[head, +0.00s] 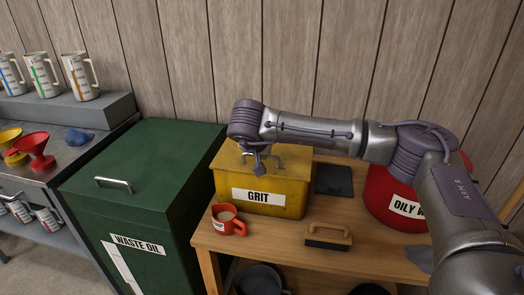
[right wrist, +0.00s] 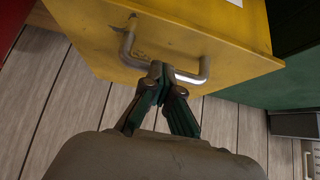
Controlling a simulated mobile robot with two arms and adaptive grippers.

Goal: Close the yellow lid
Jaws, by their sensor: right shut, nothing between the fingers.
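The yellow GRIT box (head: 290,199) stands on a wooden bench. Its yellow lid (head: 225,158) lies across the top and looks flat; I cannot tell whether it sits fully flush. A grey metal handle (head: 277,157) is on the lid. My right gripper (head: 258,170) is over the lid, pointing down beside the handle. In the right wrist view the lid (right wrist: 90,35) and handle (right wrist: 127,38) show close up. The right gripper's fingertips (right wrist: 161,68) are together and empty, by the handle's bar, partly covering it. My arm hides part of the lid's back. My left gripper is not in view.
A red mug (head: 228,222) stands before the box, and a wooden-handled brush (head: 329,236) lies to its right. A green WASTE OIL bin (head: 140,175) is close on the left. A red OILY container (head: 383,195) is at right. A dark flat pad (head: 334,180) lies behind.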

